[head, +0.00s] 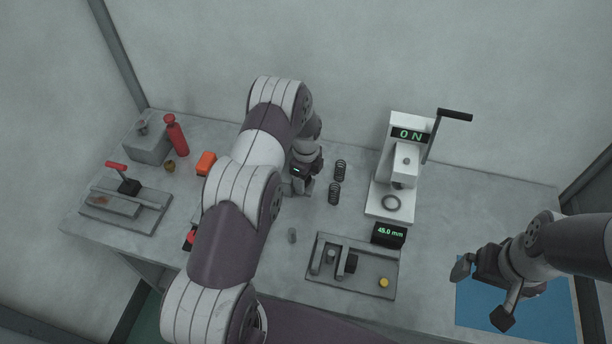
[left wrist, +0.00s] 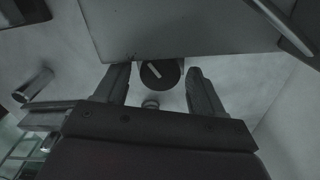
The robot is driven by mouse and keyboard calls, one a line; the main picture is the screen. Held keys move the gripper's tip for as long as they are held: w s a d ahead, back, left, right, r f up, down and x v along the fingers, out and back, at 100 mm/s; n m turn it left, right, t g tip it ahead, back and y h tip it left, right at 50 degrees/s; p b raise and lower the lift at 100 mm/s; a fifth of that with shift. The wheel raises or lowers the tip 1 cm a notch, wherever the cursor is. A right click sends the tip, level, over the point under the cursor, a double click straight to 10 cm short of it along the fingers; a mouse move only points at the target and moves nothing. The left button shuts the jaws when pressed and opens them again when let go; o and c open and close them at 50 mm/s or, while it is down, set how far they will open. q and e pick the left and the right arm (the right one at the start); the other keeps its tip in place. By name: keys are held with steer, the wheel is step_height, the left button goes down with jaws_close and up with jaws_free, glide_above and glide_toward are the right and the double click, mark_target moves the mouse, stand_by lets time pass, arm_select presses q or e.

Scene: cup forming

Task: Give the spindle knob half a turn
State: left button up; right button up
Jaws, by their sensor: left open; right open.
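In the left wrist view, a round dark knob (left wrist: 160,73) with a pale bar across its face shows between the fingers of my open left gripper (left wrist: 162,85). I see no contact between fingers and knob. In the head view my left gripper (head: 302,185) is low over the bench, left of the springs and partly behind my own arm. My right gripper (head: 482,293) is open and empty above the blue mat.
A white press (head: 395,150) with a lever shows "ON". A black display (head: 389,234) reads 45.0 mm. Two dark springs (head: 340,170) and a small grey cylinder (head: 292,235) stand near my left gripper. The blue mat (head: 470,315) at front right is clear.

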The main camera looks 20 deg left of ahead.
arm_select(q)
steer(key=c, duration=1.1)
steer(key=shift+o, duration=0.2)
steer(key=shift+f+n+b, duration=0.1)
steer(key=shift+n+b, duration=0.6)
steer(key=shift+w+n+b, duration=0.1)
steer(key=shift+n+b, duration=0.6)
steer(key=shift+n, duration=0.5)
steer(key=shift+n+b, duration=0.85)
steer(key=shift+n, duration=1.05)
